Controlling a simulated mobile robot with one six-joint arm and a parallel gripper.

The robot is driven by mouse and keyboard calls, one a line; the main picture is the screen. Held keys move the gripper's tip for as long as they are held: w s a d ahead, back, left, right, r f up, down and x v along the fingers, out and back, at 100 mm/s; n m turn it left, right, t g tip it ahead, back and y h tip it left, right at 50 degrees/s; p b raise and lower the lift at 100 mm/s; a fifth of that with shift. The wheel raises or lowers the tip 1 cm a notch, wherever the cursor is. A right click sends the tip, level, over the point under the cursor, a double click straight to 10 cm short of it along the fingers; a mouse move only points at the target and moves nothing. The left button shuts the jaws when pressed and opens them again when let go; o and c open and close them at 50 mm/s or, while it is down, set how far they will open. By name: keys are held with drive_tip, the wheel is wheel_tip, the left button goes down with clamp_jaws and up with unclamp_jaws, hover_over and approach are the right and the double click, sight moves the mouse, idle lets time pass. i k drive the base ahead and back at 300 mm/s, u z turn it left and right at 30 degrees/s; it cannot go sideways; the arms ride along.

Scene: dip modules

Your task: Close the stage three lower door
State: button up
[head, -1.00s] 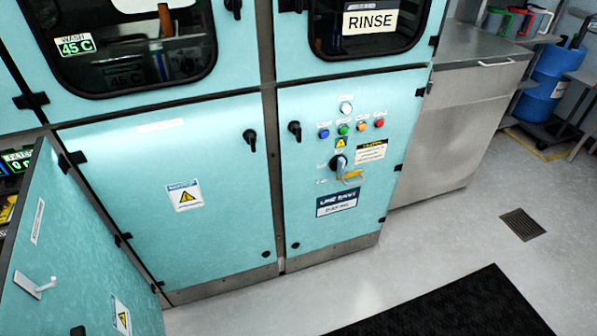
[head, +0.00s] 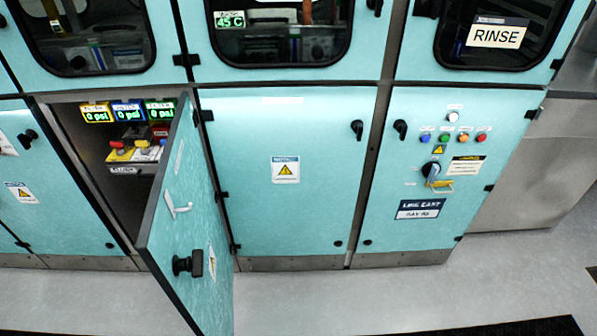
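One teal lower cabinet door (head: 190,235) stands wide open in the head view, left of centre. It is hinged on its right side and swings out toward me. No stage number is readable on this door. My gripper is not in view.
Closed teal lower doors stand left (head: 40,190) and right (head: 285,185) of the opening. Further right is a control panel door (head: 430,165) with buttons and a rotary switch. The grey floor (head: 320,295) in front is clear, with a dark mat (head: 510,326) at the bottom right.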

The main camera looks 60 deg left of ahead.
sight(183, 178)
drive_tip(key=u, duration=5.7)
drive_tip(key=i, duration=0.1)
drive_tip(key=z, duration=2.75)
drive_tip(key=i, duration=0.55)
drive_tip(key=u, duration=0.2)
drive_tip(key=k, duration=0.55)
drive_tip(key=z, duration=0.05)
